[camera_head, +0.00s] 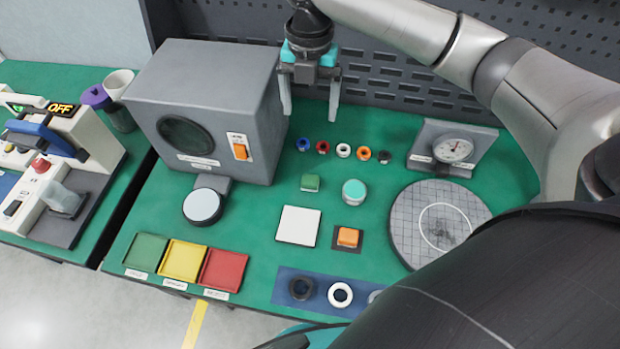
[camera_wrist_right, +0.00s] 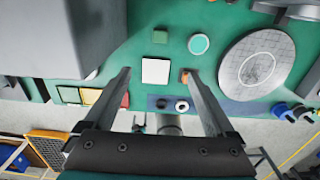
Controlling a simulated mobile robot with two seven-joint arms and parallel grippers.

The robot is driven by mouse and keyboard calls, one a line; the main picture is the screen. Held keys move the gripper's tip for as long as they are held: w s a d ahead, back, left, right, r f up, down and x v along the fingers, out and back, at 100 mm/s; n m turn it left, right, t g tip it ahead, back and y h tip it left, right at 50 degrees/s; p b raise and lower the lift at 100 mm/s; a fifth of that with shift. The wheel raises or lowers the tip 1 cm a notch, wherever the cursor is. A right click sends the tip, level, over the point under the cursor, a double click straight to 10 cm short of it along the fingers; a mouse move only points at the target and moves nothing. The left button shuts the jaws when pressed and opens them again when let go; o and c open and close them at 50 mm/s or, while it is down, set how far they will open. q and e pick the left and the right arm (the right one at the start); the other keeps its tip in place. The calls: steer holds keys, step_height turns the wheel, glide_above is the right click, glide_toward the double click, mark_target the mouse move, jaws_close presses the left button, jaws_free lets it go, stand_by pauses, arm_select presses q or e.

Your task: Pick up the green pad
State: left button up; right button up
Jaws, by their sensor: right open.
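The green pad (camera_head: 310,183) is a small square green block lying on the green bench top, just behind a white square plate (camera_head: 299,225). It also shows in the right wrist view (camera_wrist_right: 160,37), near the top and beyond the fingertips. My right gripper (camera_head: 309,118) hangs above the bench toward its back, beside the grey box. Its two fingers are spread with nothing between them. In the right wrist view the fingers (camera_wrist_right: 156,74) show apart on either side of the white plate. My left gripper does not show.
A grey box (camera_head: 206,103) stands left of my right gripper. A teal round pad (camera_head: 354,191) and an orange block (camera_head: 348,237) lie near the green pad. Several small rings sit behind it. A dial gauge (camera_head: 453,150) and round gridded plate (camera_head: 407,224) are at right.

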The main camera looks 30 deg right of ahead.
steer(key=b, duration=0.8)
glide_above(310, 179)
step_height(310, 179, down, 10)
steer(key=f+b, duration=0.1)
steer(key=f, duration=0.4)
steer(key=f+b, duration=0.2)
steer(key=f, duration=0.4)
steer(key=shift+w+b, duration=0.2)
steer(key=shift+b, duration=0.1)
steer(key=f, duration=0.1)
steer(key=f+b, duration=0.1)
steer(key=f, duration=0.3)
steer(key=shift+s+b, duration=0.25)
steer(key=shift+b, duration=0.05)
steer(key=shift+c, duration=0.2)
jaws_close()
steer(key=shift+r, duration=0.1)
step_height(310, 179, up, 20)
steer(key=p, duration=0.5)
